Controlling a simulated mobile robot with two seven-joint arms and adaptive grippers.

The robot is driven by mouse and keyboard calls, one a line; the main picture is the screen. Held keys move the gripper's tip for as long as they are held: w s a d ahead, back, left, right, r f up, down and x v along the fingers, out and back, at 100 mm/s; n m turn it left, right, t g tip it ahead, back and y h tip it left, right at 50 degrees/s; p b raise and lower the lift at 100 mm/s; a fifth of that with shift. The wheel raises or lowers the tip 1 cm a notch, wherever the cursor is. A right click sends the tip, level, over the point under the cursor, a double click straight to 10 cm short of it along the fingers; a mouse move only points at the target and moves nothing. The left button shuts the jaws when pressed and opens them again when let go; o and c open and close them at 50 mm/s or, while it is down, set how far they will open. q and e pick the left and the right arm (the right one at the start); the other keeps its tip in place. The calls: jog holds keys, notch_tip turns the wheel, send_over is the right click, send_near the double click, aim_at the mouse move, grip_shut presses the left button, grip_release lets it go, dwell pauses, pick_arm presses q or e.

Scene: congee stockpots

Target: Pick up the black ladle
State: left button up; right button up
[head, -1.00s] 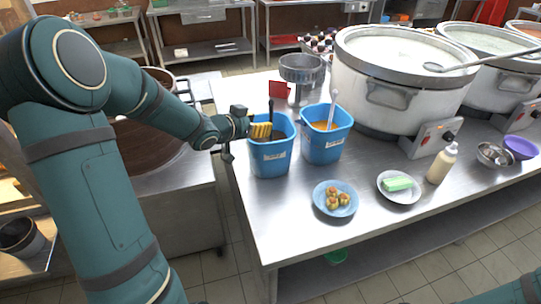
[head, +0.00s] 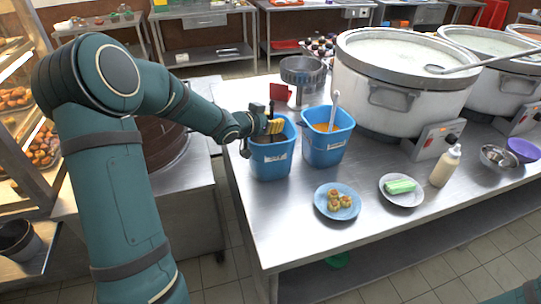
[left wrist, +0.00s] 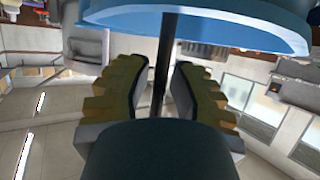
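A thin black rod, which looks like the black ladle's handle (left wrist: 171,50), stands in the left blue bucket (head: 272,160); its lower end is hidden. In the head view a bit of the dark handle (head: 271,108) shows above my left gripper (head: 275,127), which is at the bucket's rim. In the left wrist view the yellow ridged fingers of this gripper (left wrist: 160,92) stand apart on either side of the rod, with gaps showing. The bucket's blue rim (left wrist: 215,28) crosses the top there. My right gripper is not in view.
A second blue bucket (head: 327,148) with orange contents and a pale handle stands close on the right. Large stockpots (head: 405,105) are behind it. A blue plate of food (head: 323,206), a plate with a green block (head: 411,199) and a bottle (head: 446,166) stand in front.

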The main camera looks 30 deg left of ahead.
pick_arm(q)
grip_shut()
notch_tip(320, 180, up, 10)
jog(key=p, duration=0.5)
notch_tip(320, 180, up, 6)
jog(key=p, duration=0.7)
jog(key=shift+r, duration=0.25)
notch_tip(320, 180, up, 5)
jog(key=p, duration=0.5)
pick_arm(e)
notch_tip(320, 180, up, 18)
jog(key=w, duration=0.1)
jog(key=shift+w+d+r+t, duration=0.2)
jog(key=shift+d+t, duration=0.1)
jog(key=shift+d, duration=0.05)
